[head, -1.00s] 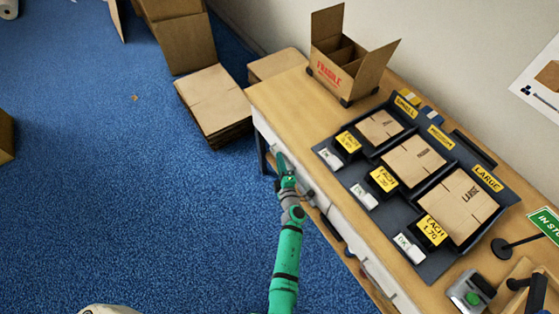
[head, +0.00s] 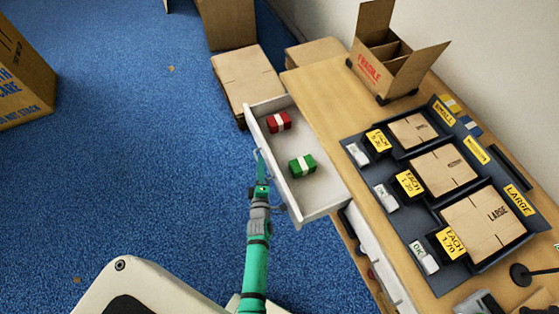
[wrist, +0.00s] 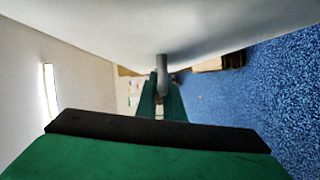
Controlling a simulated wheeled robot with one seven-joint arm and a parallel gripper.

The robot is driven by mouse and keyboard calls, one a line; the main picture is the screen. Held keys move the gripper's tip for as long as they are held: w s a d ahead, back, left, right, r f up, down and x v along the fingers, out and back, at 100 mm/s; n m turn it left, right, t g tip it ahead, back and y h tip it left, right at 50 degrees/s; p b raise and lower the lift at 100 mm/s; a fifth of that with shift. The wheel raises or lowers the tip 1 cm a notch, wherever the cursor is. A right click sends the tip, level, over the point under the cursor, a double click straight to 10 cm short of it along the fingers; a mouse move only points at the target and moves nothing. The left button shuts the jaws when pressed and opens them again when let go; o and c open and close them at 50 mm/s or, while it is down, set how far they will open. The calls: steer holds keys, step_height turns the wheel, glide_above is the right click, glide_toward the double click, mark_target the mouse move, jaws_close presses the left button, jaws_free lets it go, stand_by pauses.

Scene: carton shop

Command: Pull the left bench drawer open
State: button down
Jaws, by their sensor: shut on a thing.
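The left bench drawer (head: 318,203) is pulled well out of the bench (head: 310,85) in the head view. It is white inside and holds a red banded bundle (head: 279,122) and a green banded bundle (head: 302,165). My gripper (head: 261,172) is at the outer side of the drawer's front panel. In the wrist view my gripper (wrist: 160,100) is shut on the grey drawer handle (wrist: 163,72), which stands out from the pale front panel (wrist: 150,25). My own arm hides part of the handle in the head view.
A dark tray (head: 432,205) with flat cartons in size slots lies on the bench. An open carton (head: 385,62) stands at the bench's far end. Flat cartons (head: 247,82) are stacked on the floor beyond the drawer.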

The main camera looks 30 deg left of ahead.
steer(key=shift+s+a+f, duration=0.1)
steer(key=shift+s+a, duration=0.7)
steer(key=shift+s, duration=0.25)
steer(key=shift+s+a, duration=0.75)
steer(key=shift+s, duration=0.3)
steer(key=c, duration=1.9)
jaws_free()
steer(key=shift+s, duration=0.1)
steer(key=v, duration=1)
steer(key=shift+s+d, duration=0.2)
steer(key=shift+s, duration=0.05)
